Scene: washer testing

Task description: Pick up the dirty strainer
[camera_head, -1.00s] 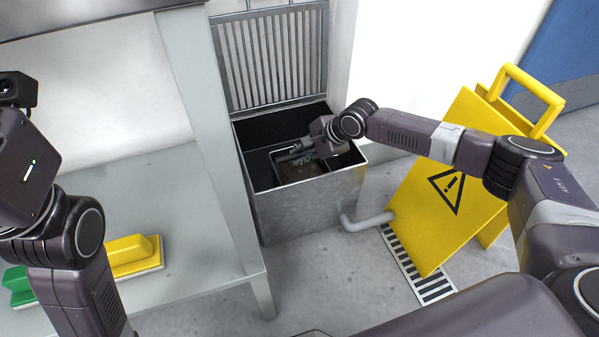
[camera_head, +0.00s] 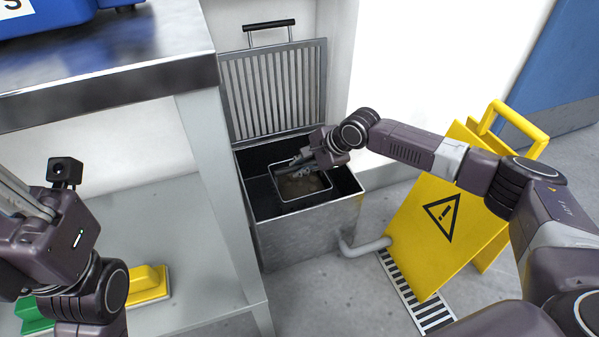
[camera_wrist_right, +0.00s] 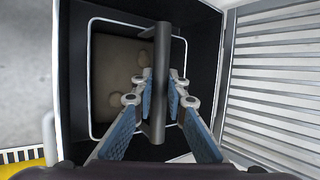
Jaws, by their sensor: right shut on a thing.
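The dirty strainer (camera_head: 301,186) is a rectangular basket with a pale rim and brown muck inside. It is within the open metal box, with its rim near the box's top. My right gripper (camera_head: 285,167) reaches over it from the right and is shut on its dark bar handle. The right wrist view shows the handle (camera_wrist_right: 160,110) between the blue-padded fingers and the brown strainer floor (camera_wrist_right: 118,70) beyond. My left gripper (camera_head: 22,195) is at the left edge, partly cut off, so its jaws cannot be judged.
The metal box (camera_head: 310,233) has its slatted lid (camera_head: 275,90) raised against the wall. A metal table (camera_head: 110,75) with a lower shelf stands at left, holding a yellow brush (camera_head: 147,284) and a green one. A yellow warning sign (camera_head: 445,215) stands at right beside a floor drain (camera_head: 418,295).

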